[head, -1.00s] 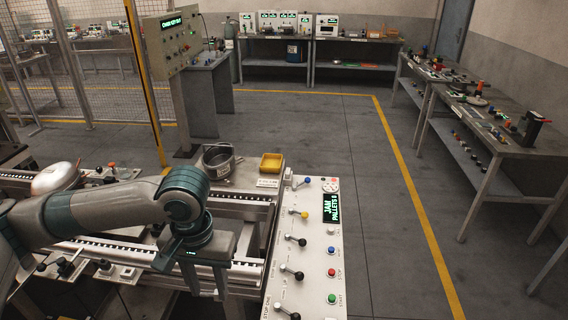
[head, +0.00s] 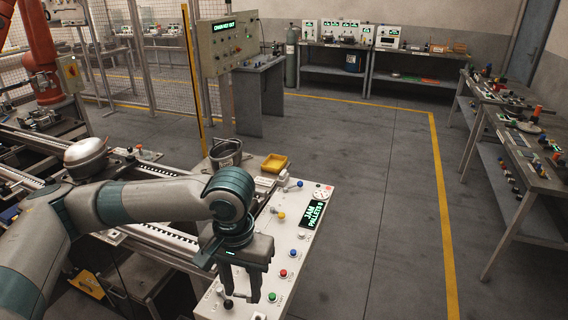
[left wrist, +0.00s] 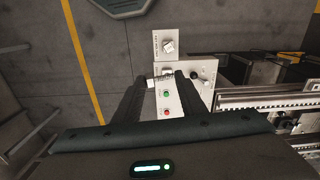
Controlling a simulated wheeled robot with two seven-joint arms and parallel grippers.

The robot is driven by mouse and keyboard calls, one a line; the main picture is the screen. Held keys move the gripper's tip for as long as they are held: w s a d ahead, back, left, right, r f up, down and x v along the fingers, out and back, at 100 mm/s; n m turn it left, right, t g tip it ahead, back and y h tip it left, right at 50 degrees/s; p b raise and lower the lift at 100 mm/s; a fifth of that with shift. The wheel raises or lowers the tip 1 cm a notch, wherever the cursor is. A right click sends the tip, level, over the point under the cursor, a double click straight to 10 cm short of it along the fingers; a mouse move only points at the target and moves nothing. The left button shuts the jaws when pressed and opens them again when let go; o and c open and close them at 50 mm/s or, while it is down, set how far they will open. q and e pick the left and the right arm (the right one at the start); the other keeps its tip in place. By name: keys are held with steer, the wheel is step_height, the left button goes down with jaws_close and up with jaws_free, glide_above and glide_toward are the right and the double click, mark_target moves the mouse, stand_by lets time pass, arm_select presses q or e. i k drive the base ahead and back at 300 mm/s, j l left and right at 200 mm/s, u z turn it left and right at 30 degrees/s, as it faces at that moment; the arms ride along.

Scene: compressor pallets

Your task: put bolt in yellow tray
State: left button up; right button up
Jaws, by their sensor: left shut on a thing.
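The yellow tray (head: 274,163) lies at the far end of the bench, just right of a round metal pot. My left gripper (head: 241,297) points down over the near part of the white control panel, well short of the tray. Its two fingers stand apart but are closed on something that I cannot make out. In the left wrist view the fingers (left wrist: 160,83) show above the panel's green and red buttons. I cannot pick out a bolt in either view. My right gripper is not in view.
The white control panel (head: 305,238) carries levers, buttons and a display reading JAM PALLETS. The metal pot (head: 226,153) stands beside the tray. Conveyor rails (head: 160,232) run to the left.

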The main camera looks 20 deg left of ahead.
mark_target(276, 164)
steer(key=i+l, duration=0.15)
steer(key=i+l+u, duration=0.1)
steer(key=l, duration=0.3)
steer(key=i+l, duration=0.2)
steer(key=i+l+u, duration=0.1)
steer(key=i, duration=0.3)
steer(key=i+l, duration=0.25)
steer(key=i+l+u, duration=0.15)
steer(key=i, duration=0.35)
steer(key=i+u, duration=0.1)
steer(key=i, duration=0.25)
steer(key=i+l, duration=0.2)
steer(key=i, duration=0.2)
steer(key=i+j+u, duration=0.1)
steer(key=i+j, duration=0.1)
